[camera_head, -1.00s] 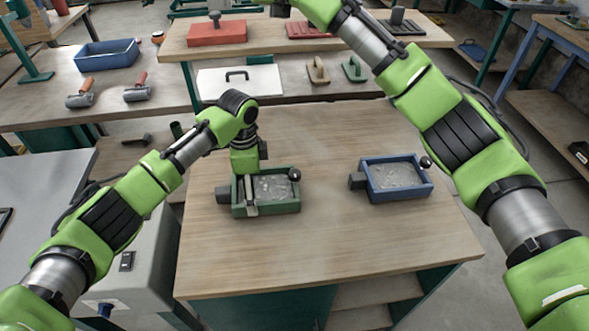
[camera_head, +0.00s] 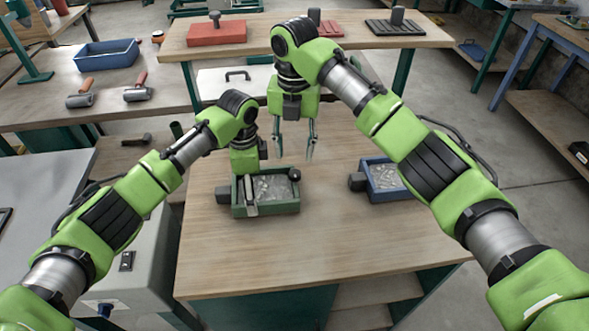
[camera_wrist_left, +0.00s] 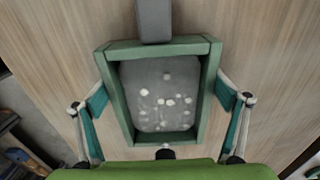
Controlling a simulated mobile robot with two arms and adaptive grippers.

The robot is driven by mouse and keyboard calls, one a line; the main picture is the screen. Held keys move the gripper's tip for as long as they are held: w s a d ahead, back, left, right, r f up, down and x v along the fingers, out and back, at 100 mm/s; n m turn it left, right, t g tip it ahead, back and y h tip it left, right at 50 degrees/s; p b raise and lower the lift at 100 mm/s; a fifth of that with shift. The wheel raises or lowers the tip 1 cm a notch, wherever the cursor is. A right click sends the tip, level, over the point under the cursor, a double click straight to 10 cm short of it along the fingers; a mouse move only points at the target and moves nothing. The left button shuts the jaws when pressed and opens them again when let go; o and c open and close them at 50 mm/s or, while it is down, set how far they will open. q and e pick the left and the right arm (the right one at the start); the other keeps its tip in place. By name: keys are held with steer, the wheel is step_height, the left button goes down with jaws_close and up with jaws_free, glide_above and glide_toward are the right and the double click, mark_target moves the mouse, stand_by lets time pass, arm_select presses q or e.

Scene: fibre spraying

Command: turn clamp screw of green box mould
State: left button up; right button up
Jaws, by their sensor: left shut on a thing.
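The green box mould (camera_head: 268,208) stands on the wooden table, filled with a grey mix with pale flecks. A dark round knob (camera_head: 294,174) sits at its right end and a grey block (camera_head: 222,194) at its left end. My left gripper (camera_head: 249,192) comes down over the mould's left part. In the left wrist view its fingers lie on either side of the green mould (camera_wrist_left: 116,98), shut on its walls. The grey block also shows there (camera_wrist_left: 154,20), and the knob (camera_wrist_left: 165,153) is partly hidden. My right gripper (camera_head: 295,157) is open and empty, above and behind the knob.
A blue box mould (camera_head: 388,195) with a similar mix stands to the right, partly hidden by my right arm. The front of the table (camera_head: 320,255) is clear. Behind are a red block (camera_head: 216,32), a blue tray (camera_head: 107,54) and rollers (camera_head: 136,94).

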mark_target(295, 174)
step_height(295, 174, down, 8)
steer(key=shift+r, duration=0.1)
steer(key=c, duration=1.1)
